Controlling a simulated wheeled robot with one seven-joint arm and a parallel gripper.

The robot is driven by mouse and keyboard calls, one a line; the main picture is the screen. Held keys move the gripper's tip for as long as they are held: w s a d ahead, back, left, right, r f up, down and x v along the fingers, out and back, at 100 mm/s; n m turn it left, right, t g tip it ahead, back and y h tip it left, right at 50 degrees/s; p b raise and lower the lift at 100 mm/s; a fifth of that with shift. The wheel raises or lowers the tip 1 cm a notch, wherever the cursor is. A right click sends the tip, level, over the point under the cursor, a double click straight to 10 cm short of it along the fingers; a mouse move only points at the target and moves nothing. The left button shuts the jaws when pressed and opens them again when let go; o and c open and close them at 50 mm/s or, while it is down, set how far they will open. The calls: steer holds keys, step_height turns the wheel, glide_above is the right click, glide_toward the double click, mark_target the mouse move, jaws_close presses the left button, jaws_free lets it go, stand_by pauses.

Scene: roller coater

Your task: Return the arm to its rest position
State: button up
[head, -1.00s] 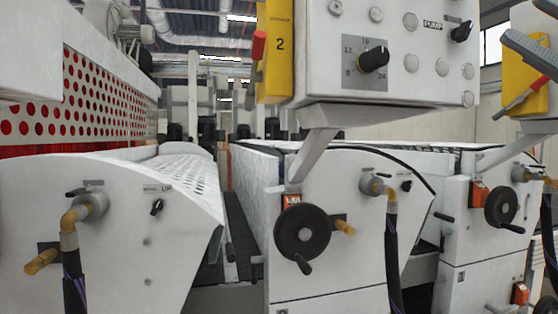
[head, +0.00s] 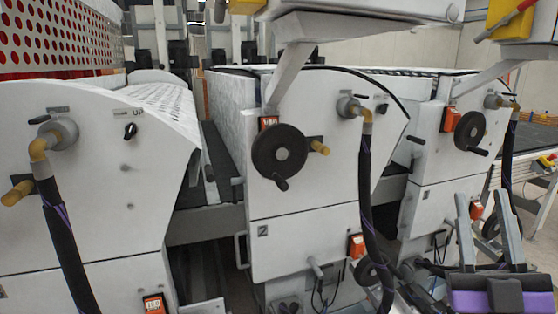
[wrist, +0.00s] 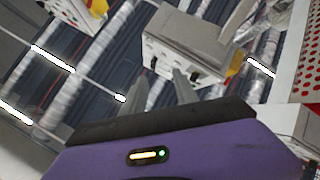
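My gripper (head: 481,195) is at the lower right of the head view, its two grey fingers pointing up above a purple and black body. The fingers are apart, with nothing between them. In the wrist view, the fingers (wrist: 160,80) are also apart and empty, pointing at a white control box (wrist: 190,45) and the ceiling beyond. No contact between my gripper and the machine shows. How far the gripper is from the machine is hard to tell.
White roller coater units with a black handwheel (head: 279,150), an orange display (head: 155,304) and a dark hose (head: 366,190) fill the left and middle. A second handwheel (head: 469,131) is at the right. A sloping arm (head: 292,75) supports the control box overhead. A dark conveyor (head: 535,147) stands far right.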

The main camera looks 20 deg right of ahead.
steer(key=s+a+f+m+g+y, duration=0.1)
steer(key=s+a+f+g+y, duration=0.2)
steer(key=f, duration=0.6)
steer(key=s+a+f+m+g, duration=0.1)
steer(key=s+a+f+g, duration=0.2)
steer(key=s+a+f, duration=0.4)
steer(key=s+a+f+m+g+y, duration=0.2)
steer(key=s+a+f+g, duration=0.1)
steer(key=f, duration=0.7)
steer(key=s+a+f+n+g+y, duration=0.1)
steer(key=s+a+f+y, duration=0.1)
steer(key=s, duration=0.3)
steer(key=s+a+f+n+g+y, duration=0.1)
steer(key=s+a+f+g, duration=0.1)
steer(key=s+f, duration=0.2)
steer(key=shift+s+a+n+y, duration=0.4)
steer(key=shift+s, duration=0.4)
